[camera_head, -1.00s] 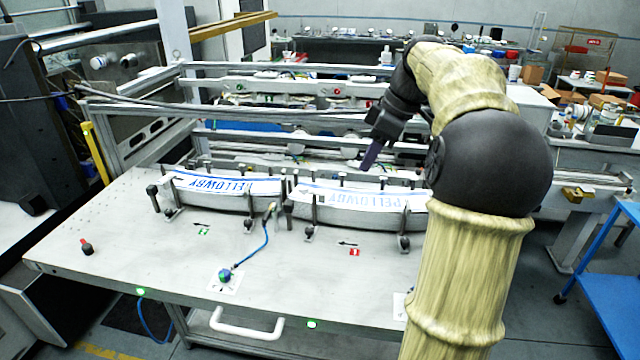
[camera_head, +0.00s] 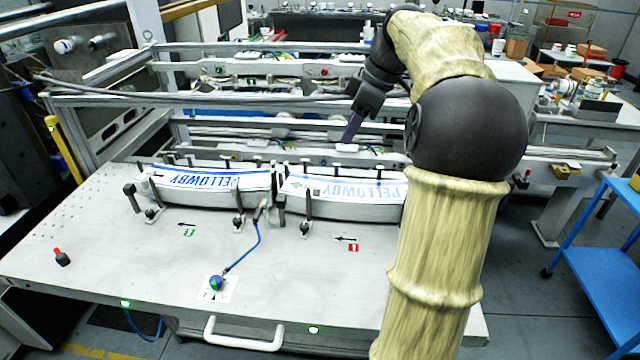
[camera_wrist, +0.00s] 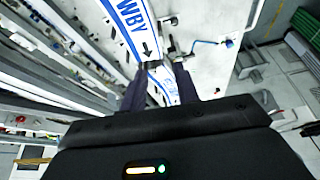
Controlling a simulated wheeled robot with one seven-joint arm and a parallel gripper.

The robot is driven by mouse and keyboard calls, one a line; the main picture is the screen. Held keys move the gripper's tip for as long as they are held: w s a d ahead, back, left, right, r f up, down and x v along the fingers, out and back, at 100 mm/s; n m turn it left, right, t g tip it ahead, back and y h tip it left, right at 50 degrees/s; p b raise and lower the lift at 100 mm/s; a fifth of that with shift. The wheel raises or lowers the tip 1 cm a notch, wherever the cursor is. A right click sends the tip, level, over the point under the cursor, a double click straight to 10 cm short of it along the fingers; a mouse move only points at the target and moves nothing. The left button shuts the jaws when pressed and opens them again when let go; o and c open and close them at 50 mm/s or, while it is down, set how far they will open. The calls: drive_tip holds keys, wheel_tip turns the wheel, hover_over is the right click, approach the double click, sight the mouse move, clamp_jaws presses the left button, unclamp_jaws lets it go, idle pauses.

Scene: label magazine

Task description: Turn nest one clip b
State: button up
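Two curved label stacks printed PELLOWBY in blue lie side by side on the table, a left stack (camera_head: 205,181) and a right stack (camera_head: 345,189). Dark posts and clips stand along both, such as a front clip (camera_head: 238,222) on the left stack and a front clip (camera_head: 304,228) on the right one. I cannot tell which is clip b. My gripper (camera_head: 347,140) hangs above and behind the right stack, touching nothing visible. In the wrist view my gripper (camera_wrist: 162,88) has its two fingers apart, with a white and blue label strip (camera_wrist: 128,22) showing beyond them.
The table (camera_head: 130,245) has a green marker (camera_head: 188,233), a red marker (camera_head: 353,248), a blue cable with a round knob (camera_head: 216,283) and a red-topped knob (camera_head: 62,257). Machine rails (camera_head: 240,100) run behind. A blue cart (camera_head: 605,240) stands right. The table front is mostly clear.

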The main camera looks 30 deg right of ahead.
sight(319, 188)
drive_tip(key=p+x, duration=0.3)
drive_tip(key=x, duration=1.4)
drive_tip(key=shift+s+p, duration=0.1)
drive_tip(key=shift+p, duration=0.3)
clamp_jaws()
